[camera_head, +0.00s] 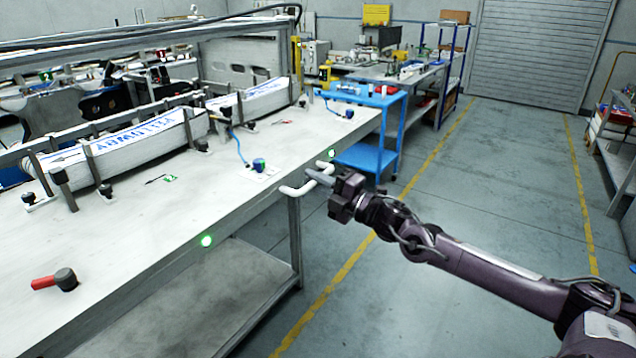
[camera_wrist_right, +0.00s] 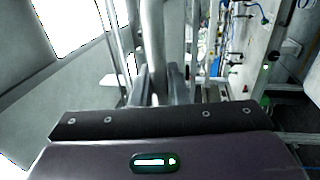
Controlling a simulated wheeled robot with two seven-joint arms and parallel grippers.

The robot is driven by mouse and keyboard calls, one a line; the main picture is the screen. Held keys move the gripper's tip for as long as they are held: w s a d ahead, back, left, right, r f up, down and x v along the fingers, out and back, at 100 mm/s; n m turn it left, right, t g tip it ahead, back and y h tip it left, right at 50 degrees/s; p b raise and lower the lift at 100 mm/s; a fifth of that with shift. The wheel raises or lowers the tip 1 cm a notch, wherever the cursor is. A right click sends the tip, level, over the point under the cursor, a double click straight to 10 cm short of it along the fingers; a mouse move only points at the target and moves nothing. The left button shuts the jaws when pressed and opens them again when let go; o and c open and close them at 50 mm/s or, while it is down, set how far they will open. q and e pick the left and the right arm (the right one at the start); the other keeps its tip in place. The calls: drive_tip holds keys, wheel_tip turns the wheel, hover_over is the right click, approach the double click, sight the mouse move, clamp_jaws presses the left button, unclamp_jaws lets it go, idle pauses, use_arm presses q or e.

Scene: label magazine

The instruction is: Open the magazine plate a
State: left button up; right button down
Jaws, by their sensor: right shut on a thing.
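A white bent handle (camera_head: 296,190) sticks out from the front edge of the grey magazine table, near its right part. My right gripper (camera_head: 318,177) is at this handle and is shut on it. In the right wrist view, the two dark fingers (camera_wrist_right: 160,88) close around the pale upright bar of the handle (camera_wrist_right: 151,35). The metal plate (camera_head: 215,165) behind the handle is flat and carries long white label stacks (camera_head: 145,140) between dark posts. Where plate a begins and ends I cannot tell. My left gripper is not in view.
Small black knobs and blue cables stand on the top. A green light (camera_head: 207,241) shows on the front edge. A blue cart (camera_head: 372,152) stands behind. The floor to the right is clear.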

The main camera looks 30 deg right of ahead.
drive_tip(key=c, duration=1.5)
unclamp_jaws()
drive_tip(key=shift+w+f, duration=0.1)
drive_tip(key=v, duration=0.7)
drive_tip(key=shift+s+p, duration=0.35)
drive_tip(key=shift+d, duration=0.15)
